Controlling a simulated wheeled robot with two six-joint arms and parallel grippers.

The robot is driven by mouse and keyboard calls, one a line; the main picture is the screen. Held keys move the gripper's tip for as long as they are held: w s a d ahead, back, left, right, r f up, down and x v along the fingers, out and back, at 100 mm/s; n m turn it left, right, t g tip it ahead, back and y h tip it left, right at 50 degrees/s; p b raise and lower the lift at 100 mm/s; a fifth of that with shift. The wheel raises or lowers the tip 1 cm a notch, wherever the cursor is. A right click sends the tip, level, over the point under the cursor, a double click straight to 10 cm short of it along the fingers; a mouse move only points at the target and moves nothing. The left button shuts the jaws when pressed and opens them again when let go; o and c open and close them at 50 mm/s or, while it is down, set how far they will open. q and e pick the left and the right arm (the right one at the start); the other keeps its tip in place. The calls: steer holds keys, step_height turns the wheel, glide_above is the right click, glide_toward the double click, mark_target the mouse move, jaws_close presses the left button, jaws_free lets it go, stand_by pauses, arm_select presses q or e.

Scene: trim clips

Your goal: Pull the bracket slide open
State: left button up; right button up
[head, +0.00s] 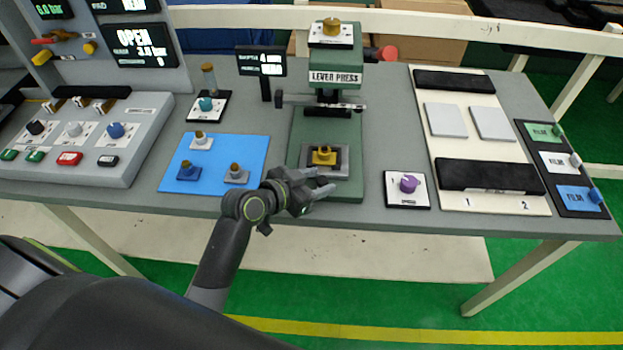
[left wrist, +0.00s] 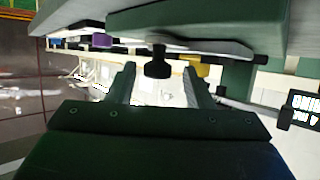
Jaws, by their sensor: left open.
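The lever press (head: 335,77) is green and stands at the middle of the table. On its base sits a grey slide plate (head: 342,160) carrying a yellow bracket (head: 323,156). My left gripper (head: 319,181) is at the front edge of the press base, just in front of the slide plate. Its fingers are open. In the left wrist view, a dark knob (left wrist: 157,63) shows between the two open fingertips (left wrist: 159,78), with a visible gap on either side. The gripper hides this knob in the head view. My right gripper is not in view.
A blue mat (head: 213,150) with several small knobbed parts lies left of the press. A plate with a purple knob (head: 408,184) lies to the right. A control panel (head: 75,145) fills the left side. A white board (head: 450,90) with dark bars is farther right.

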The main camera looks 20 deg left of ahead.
arm_select(q)
steer(key=shift+s+a, duration=0.1)
steer(key=shift+s, duration=0.05)
steer(key=shift+s+a+r, duration=0.15)
steer(key=shift+s, duration=0.1)
steer(key=b+v, duration=0.1)
steer(key=v, duration=1.5)
steer(key=shift+s+r+b, duration=0.15)
steer(key=shift+s+b, duration=0.05)
steer(key=shift+b, duration=0.15)
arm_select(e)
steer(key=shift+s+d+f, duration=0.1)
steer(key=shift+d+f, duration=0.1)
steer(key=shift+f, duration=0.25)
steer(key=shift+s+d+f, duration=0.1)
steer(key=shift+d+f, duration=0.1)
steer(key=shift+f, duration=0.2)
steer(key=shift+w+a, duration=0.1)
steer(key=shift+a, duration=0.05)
